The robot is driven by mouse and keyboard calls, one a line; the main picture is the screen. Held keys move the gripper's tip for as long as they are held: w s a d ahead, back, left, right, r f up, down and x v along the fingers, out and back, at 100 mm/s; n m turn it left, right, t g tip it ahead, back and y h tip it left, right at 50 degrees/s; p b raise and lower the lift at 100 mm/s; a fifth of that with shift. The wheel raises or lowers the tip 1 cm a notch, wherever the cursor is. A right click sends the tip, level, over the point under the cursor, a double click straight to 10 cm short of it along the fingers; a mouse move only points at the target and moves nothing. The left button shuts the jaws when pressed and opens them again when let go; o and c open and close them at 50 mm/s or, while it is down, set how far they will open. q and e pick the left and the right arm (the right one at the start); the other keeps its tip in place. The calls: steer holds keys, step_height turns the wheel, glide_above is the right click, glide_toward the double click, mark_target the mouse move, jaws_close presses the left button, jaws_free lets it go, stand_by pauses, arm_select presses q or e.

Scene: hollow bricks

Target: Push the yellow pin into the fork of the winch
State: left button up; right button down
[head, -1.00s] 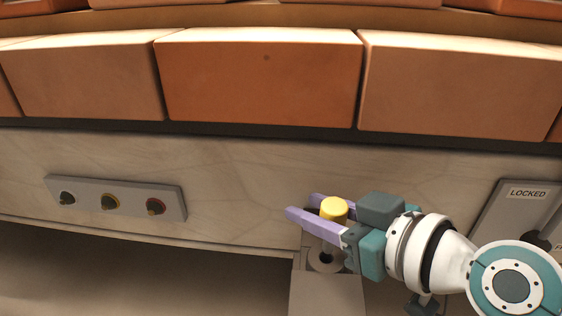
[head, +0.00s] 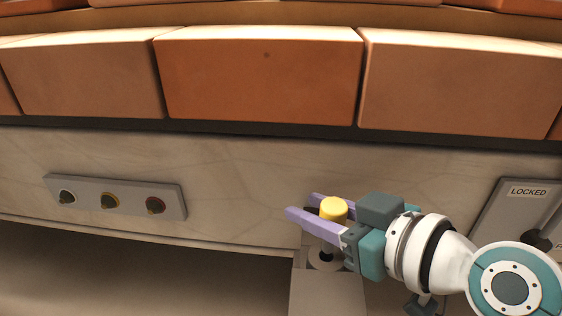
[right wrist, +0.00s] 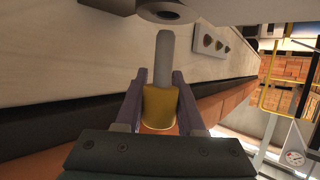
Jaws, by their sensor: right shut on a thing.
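The yellow pin (head: 333,209) has a yellow head, held between the purple fingers of my right gripper (head: 312,207). In the right wrist view the pin's yellow head (right wrist: 160,107) sits between both fingers, and its grey shank points away from the gripper toward a round fitting with a dark hole (right wrist: 168,14). In the head view a grey bracket with a round fitting (head: 326,260) lies just below the pin; I take it for part of the winch fork. My left gripper is not in view.
A pale panel behind carries a grey strip with three knobs (head: 114,199). Large orange bricks (head: 262,80) line up above it. A plate marked LOCKED (head: 526,192) with a dark knob is at the right. A yellow frame (right wrist: 280,75) and a gauge (right wrist: 294,157) show in the right wrist view.

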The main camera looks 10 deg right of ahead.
mark_target(333, 249)
stand_by(0.8)
steer(key=shift+f+b, duration=0.95)
steer(key=shift+f, duration=0.05)
steer(key=shift+f+b, duration=1.7)
steer(key=shift+f, duration=0.1)
steer(key=shift+c, duration=2.2)
jaws_free()
steer(key=p+v, duration=0.4)
steer(key=v, duration=0.5)
steer(key=shift+r+p, duration=0.1)
steer(key=shift+p, duration=0.3)
steer(key=shift+s+d+r, duration=0.1)
steer(key=shift+s+d, duration=0.1)
steer(key=shift+s, duration=0.2)
